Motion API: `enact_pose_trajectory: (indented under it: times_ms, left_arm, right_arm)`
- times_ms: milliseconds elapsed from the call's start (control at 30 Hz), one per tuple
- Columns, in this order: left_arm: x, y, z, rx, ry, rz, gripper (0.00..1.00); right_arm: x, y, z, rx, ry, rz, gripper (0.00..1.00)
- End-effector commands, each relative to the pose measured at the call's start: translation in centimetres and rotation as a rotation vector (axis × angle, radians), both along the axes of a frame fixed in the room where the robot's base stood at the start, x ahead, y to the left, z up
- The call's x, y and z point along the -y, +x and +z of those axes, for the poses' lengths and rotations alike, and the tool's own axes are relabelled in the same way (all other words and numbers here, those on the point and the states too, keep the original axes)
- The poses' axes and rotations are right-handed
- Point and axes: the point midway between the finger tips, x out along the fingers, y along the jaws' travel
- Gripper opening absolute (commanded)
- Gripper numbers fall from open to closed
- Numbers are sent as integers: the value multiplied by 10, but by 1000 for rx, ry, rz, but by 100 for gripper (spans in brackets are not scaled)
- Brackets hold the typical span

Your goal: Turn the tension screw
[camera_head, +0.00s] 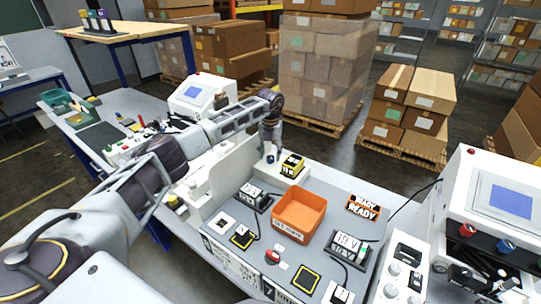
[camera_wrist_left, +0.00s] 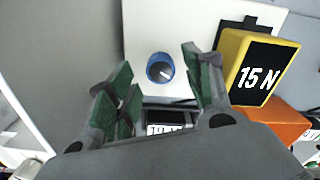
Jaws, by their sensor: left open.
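A round blue knob with a light pointer mark (camera_wrist_left: 160,68), likely the tension screw, sits on a white plate in the left wrist view. It shows small in the head view (camera_head: 271,159). My left gripper (camera_wrist_left: 157,64) is open, its green-padded fingers on either side of the knob in that view. I see no contact, and cannot tell the height above it. In the head view my left gripper (camera_head: 271,142) points down over the white plate. A yellow block marked 15 N (camera_wrist_left: 262,68) stands just right of the knob. My right gripper is not in view.
An orange bin (camera_head: 298,212) stands on the grey worktop, with small labelled stands around it and a red button (camera_head: 272,257) in front. A white console with a screen (camera_head: 500,205) is at the right.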

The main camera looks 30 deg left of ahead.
Motion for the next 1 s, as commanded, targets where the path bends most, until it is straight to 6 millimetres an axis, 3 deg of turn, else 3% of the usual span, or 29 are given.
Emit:
enact_pose_trajectory:
  times_ms: [233,600,900,1000]
  left_arm:
    - [1,0,-18,0,-1,-1,51]
    - [1,0,-21,1,-1,-1,51]
    - [1,0,-21,1,-1,-1,12]
    - [1,0,-21,1,-1,-1,5]
  right_arm:
    - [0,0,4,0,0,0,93]
    - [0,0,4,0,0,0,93]
    - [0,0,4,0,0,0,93]
    - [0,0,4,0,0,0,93]
